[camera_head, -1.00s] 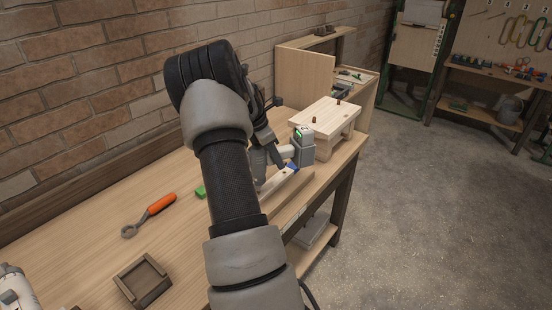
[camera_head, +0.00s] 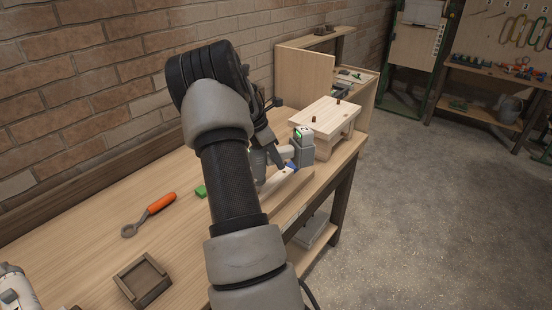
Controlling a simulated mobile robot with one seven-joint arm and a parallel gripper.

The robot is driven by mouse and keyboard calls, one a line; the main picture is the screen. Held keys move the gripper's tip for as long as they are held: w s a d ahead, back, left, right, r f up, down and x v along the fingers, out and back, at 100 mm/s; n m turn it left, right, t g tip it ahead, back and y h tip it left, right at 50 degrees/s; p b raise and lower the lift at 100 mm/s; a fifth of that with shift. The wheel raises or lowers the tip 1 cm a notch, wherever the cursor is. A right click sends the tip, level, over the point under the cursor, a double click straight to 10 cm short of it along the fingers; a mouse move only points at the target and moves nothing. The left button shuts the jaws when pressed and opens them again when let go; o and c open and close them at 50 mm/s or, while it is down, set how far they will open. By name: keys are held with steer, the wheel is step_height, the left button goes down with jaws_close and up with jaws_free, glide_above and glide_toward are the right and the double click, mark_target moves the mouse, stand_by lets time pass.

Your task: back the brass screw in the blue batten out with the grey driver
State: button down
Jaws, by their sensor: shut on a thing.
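The grey driver (camera_head: 303,150) stands at the right edge of the workbench, with a pale top and a small green light. My gripper (camera_head: 280,154) is shut on the driver from the left; my arm covers most of the jaws. A small blue patch (camera_head: 291,166), which looks like part of the blue batten, shows just below the driver. A pale strip (camera_head: 274,182) runs from it toward the lower left, partly behind my arm. The brass screw is hidden, and I cannot tell whether the driver's tip touches it.
On the workbench (camera_head: 80,240) lie an orange-handled ring tool (camera_head: 150,212), a small green block (camera_head: 201,191) and a dark square tray (camera_head: 143,280). A wooden stand (camera_head: 325,117) with dark pegs is behind the driver. A brick wall bounds the left; floor is open at right.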

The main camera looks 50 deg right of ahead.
steer(key=shift+d+r+p, duration=0.1)
steer(key=shift+r+p, duration=0.6)
steer(key=shift+r, duration=0.9)
steer(key=d+r, duration=0.4)
steer(key=d, duration=0.3)
